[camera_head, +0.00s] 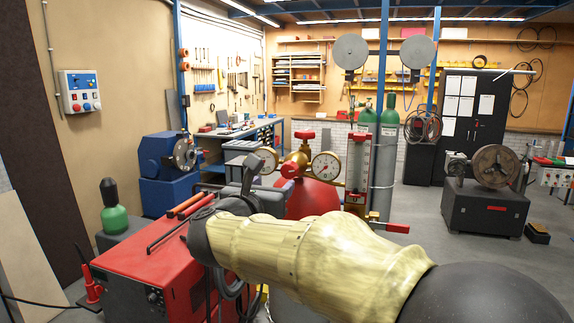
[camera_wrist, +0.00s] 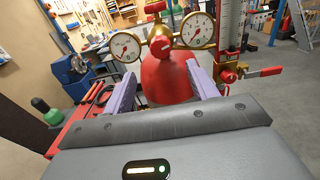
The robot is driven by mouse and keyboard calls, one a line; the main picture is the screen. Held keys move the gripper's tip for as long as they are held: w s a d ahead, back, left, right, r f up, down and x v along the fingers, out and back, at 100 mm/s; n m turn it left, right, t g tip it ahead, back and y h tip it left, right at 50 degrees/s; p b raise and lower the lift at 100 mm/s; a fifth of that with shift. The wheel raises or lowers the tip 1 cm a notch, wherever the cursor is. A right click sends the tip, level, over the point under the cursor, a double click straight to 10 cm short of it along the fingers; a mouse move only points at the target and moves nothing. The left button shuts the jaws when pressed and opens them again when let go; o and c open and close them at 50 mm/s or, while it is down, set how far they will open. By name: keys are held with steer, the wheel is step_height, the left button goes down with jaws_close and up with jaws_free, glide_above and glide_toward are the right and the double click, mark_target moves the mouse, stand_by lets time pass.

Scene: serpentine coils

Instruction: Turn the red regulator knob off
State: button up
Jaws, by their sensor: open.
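A brass regulator with two round gauges sits on top of a red cylinder (camera_head: 313,198). Its red regulator knob (camera_head: 290,169) faces forward, low between the gauges. In the wrist view the red knob (camera_wrist: 162,45) is near the top middle, with a pale mark on its face. A second red handle (camera_head: 304,134) is on top of the regulator. My gripper (camera_wrist: 160,70) is open and empty, its two purple fingers apart on either side of the red cylinder in the picture. The knob appears beyond the fingertips, untouched. In the head view my gripper (camera_head: 252,174) is partly hidden by my wrist.
A flowmeter tube (camera_head: 357,162) stands right of the regulator, with a red lever (camera_head: 392,228) below it. A red machine (camera_head: 150,262) with rods on top is at left. Grey and green cylinders stand behind. Open floor lies at right.

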mark_target(288, 170)
steer(key=p+x, duration=0.4)
steer(key=x, duration=0.6)
steer(key=shift+w, duration=0.1)
steer(key=shift+w+d, duration=0.15)
steer(key=shift+w, duration=0.3)
steer(key=shift+c, duration=0.2)
steer(key=shift+f, duration=0.1)
steer(key=c, duration=0.9)
